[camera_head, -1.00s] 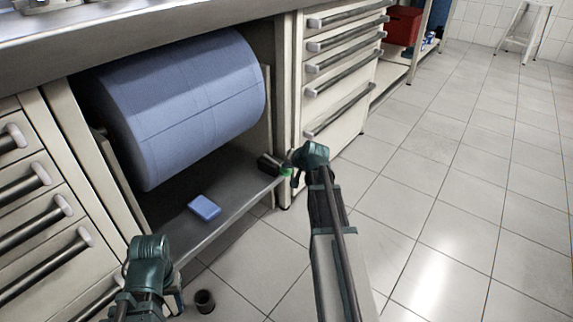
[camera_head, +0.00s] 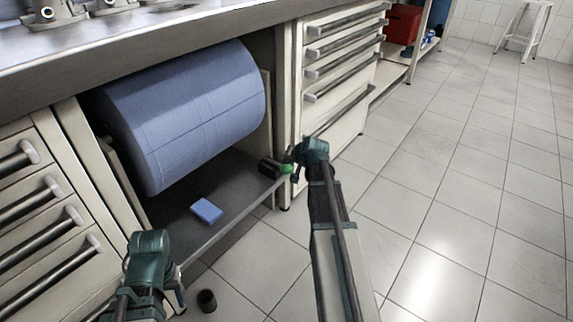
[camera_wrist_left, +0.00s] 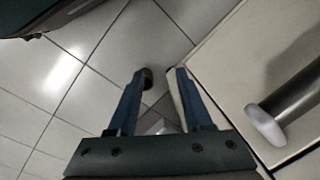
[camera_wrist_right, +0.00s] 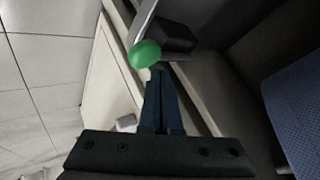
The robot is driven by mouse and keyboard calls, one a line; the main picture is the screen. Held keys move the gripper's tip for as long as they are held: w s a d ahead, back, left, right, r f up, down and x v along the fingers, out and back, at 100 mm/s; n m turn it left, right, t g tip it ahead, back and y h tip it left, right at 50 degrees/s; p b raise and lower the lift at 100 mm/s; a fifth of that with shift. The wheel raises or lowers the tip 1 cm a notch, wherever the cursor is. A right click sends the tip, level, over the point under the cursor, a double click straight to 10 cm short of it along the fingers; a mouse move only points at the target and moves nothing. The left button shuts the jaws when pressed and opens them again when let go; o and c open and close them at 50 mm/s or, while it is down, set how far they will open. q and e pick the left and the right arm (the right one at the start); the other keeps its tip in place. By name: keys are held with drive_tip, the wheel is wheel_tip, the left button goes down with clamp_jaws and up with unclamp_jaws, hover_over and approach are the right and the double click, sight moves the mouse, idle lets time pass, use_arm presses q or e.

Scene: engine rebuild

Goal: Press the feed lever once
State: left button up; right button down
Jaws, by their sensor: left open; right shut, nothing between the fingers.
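The feed lever's green knob (camera_head: 286,169) sits on a dark block (camera_head: 269,165) at the right end of the shelf under the blue roll. In the right wrist view the knob (camera_wrist_right: 144,54) lies just beyond the fingertips of my right gripper (camera_wrist_right: 158,74), slightly to their left. The fingers are shut and empty. I cannot tell whether they touch the knob. In the head view the right gripper (camera_head: 296,168) is partly hidden by its wrist. My left gripper (camera_wrist_left: 161,72) is open and empty, over the floor beside the left drawers.
A large blue paper roll (camera_head: 180,115) fills the bay under the bench. A blue block (camera_head: 206,210) lies on the shelf (camera_head: 225,222). A small dark cup (camera_head: 207,300) stands on the floor. Drawer handles (camera_head: 50,254) stick out at left. The tiled floor at right is clear.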

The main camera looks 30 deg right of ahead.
drive_tip(key=shift+r, duration=0.2)
wheel_tip(320, 180, up, 5)
drive_tip(key=p, duration=0.5)
drive_tip(key=shift+f, duration=0.15)
idle(0.7)
